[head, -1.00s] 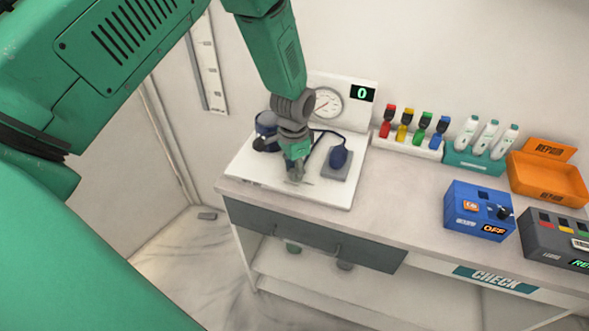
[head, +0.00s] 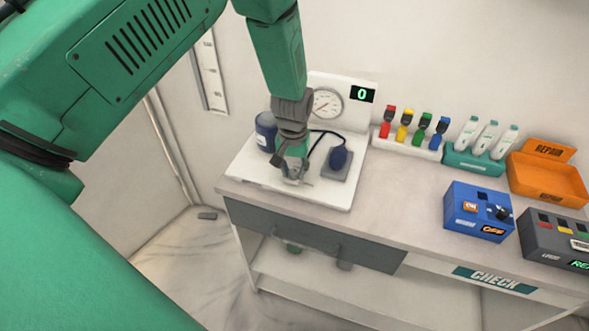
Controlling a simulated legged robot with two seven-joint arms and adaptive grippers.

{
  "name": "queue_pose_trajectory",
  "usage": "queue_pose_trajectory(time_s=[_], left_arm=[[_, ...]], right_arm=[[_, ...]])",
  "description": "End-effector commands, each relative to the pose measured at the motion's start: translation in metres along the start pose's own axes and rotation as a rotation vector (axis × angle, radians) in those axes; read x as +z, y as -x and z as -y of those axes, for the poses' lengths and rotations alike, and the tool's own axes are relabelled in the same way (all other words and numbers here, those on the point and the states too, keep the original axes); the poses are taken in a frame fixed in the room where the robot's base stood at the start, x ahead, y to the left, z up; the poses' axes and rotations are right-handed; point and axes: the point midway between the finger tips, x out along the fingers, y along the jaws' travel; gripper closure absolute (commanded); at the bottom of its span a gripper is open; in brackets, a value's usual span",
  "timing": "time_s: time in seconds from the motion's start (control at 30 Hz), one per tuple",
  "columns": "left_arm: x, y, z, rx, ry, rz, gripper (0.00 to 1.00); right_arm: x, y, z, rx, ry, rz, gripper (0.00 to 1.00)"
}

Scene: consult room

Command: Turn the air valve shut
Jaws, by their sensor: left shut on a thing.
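My left gripper (head: 294,179) points down over the white board (head: 325,195) on the counter. It is shut on a small part at the front of the board, most likely the air valve, which the fingers mostly hide. A dark blue cuff cylinder (head: 265,131) stands to the left of my wrist. The round gauge (head: 325,103) on the upright panel is in view behind. My right gripper is not in view.
A display (head: 362,94) reads 0. Right of the board are several coloured-cap items (head: 407,130), a teal rack (head: 475,162) of white devices, an orange REPAIR tray (head: 548,181), a blue box (head: 478,212) reading OFF and a grey box (head: 555,239). The counter front (head: 400,230) is clear.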

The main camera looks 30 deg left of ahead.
Motion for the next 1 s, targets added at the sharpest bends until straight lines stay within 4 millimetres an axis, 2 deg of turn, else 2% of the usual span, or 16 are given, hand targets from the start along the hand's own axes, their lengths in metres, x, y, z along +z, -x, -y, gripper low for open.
queue_pose_trajectory(time_s=[0.5,0.8,1.0], left_arm=[[0.0036,-0.0026,-0.0006,-0.003,0.456,0.009,1.0],[0.0037,-0.0031,-0.0008,-0.004,0.616,0.01,1.0],[0.0039,-0.0034,-0.0013,-0.004,0.662,0.011,1.0]], right_arm=[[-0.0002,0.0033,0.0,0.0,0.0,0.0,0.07],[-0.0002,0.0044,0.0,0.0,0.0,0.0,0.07],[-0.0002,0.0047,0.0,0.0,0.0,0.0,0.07]])
